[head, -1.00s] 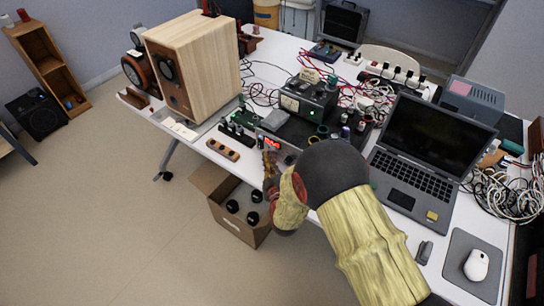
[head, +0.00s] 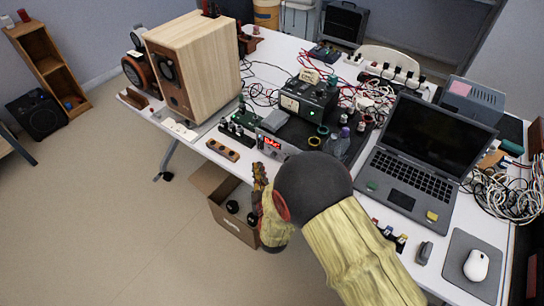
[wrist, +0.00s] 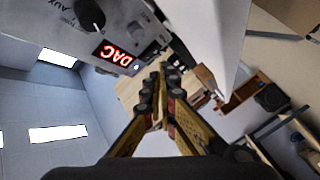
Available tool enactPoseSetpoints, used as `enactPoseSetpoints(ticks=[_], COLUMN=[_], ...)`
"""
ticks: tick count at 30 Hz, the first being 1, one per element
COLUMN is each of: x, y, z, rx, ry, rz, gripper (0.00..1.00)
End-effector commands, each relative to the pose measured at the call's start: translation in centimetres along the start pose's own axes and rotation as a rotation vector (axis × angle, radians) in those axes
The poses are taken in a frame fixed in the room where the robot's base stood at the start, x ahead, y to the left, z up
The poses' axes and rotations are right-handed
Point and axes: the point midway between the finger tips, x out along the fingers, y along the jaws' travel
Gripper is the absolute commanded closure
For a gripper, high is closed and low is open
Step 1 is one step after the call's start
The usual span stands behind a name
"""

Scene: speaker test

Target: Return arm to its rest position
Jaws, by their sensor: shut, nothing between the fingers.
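My arm reaches in from the bottom right of the head view, its yellow-covered link and dark round joint in front of the bench. My gripper (head: 259,172) is at the front edge of the white bench, above the cardboard box, and the arm partly hides it. In the wrist view my gripper (wrist: 160,75) shows its fingers together at the tips, with nothing between them. A device with a red lit display (head: 270,143) stands on the bench just beyond the gripper. Its display reads DAC in the wrist view (wrist: 114,53).
A large wooden speaker (head: 200,70) stands at the bench's left end. A laptop (head: 425,150), a mouse (head: 476,264) and tangled cables (head: 508,190) fill the right. A cardboard box (head: 228,220) with black items is on the floor below.

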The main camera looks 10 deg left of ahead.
Motion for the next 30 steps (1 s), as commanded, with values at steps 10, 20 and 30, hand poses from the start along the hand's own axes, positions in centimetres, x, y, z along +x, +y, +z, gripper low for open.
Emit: enactPoseSetpoints(ticks=[10, 20, 30], x=[-0.1, 1.1, -0.9], y=[0.0, 3.3, 18.5], z=[0.0, -0.7, -1.3], rx=[0.0, 0.066, 0.389], ry=[0.0, -0.04, -0.289], rz=[0.0, -0.021, -0.151], gripper=[1.0, 1.0, 1.0])
